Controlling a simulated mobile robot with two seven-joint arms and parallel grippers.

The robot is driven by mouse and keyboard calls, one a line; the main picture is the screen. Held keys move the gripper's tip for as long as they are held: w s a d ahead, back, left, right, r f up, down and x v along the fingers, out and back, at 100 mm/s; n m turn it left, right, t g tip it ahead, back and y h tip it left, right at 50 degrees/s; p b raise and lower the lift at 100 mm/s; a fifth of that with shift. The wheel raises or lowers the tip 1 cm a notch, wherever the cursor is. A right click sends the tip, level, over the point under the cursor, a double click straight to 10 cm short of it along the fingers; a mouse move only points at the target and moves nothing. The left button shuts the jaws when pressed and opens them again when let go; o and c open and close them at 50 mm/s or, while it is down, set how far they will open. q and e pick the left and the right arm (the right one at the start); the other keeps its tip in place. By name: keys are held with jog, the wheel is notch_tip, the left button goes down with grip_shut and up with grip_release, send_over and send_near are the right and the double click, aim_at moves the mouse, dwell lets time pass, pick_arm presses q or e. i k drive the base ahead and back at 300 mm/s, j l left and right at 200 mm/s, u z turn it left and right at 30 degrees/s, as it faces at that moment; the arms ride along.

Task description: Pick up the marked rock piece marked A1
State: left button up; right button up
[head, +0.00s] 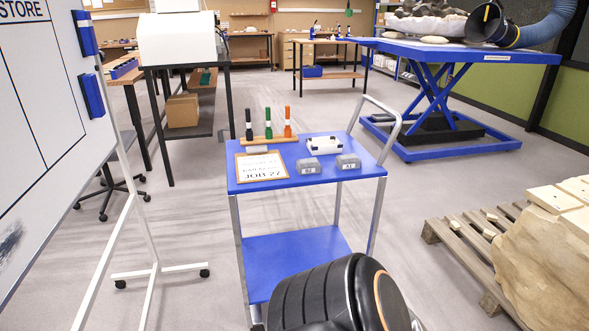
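Two grey rock pieces with small pale labels lie side by side near the front edge of the blue cart's top (290,179). The right rock piece (348,161) has a label that looks like A1. The left rock piece (308,166) has a label too small to read surely. Neither gripper is in view. A black rounded part, probably of my own arm, fills the bottom middle and hides part of the cart's lower shelf.
The cart top also holds a JOB 27 clipboard (262,166), a marker rack (269,138) and a white tray (323,146). A whiteboard (50,120) stands left. A pallet (470,245) with pale blocks lies right, and a blue lift table (455,49) stands behind.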

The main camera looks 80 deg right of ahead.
aim_at(347, 161)
jog(key=k+j+z, duration=0.15)
jog(key=z, duration=2.5)
